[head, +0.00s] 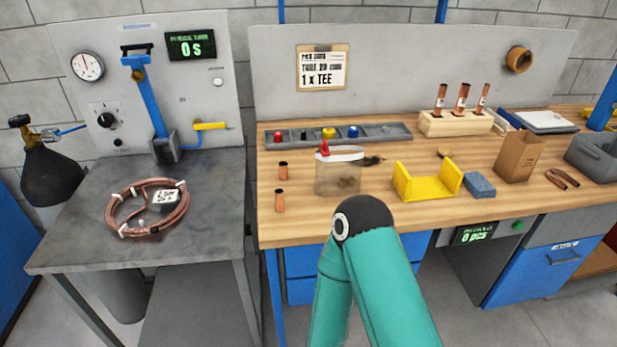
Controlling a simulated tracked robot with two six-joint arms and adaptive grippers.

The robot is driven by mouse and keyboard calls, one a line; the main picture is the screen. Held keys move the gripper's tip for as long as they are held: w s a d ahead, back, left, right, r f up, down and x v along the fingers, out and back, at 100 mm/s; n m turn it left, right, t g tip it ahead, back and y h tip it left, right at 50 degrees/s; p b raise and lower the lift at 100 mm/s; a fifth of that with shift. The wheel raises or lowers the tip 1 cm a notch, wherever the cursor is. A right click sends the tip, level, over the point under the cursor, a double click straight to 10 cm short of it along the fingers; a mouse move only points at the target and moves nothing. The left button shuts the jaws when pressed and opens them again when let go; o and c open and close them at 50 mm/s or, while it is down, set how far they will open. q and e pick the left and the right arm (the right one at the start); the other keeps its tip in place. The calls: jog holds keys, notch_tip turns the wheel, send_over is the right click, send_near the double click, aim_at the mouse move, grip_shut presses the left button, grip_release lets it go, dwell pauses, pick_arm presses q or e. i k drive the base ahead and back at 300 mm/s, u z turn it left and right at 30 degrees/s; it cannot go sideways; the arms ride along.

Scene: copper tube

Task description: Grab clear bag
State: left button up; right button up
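The clear bag (338,176) stands on the wooden workbench, left of the yellow cradle. It is see-through, with a white band along its top and small brownish pieces low inside. A red piece (325,148) shows at the top left of the bag. One of my arms, teal with a black joint, rises from the bottom centre, and its joint shows just in front of and below the bag. Neither gripper can be seen.
Two short copper pieces (280,200) stand left of the bag. A grey parts tray (300,137) lies behind it. The yellow cradle (428,184), a blue block (480,185) and a cardboard bag (519,157) stand to the right. A coil of copper tube (148,208) lies on the left grey table.

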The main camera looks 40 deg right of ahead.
aim_at(338, 175)
jog(key=k, duration=1.05)
jog(key=z, duration=0.45)
jog(key=i, duration=0.8)
jog(key=z, duration=0.05)
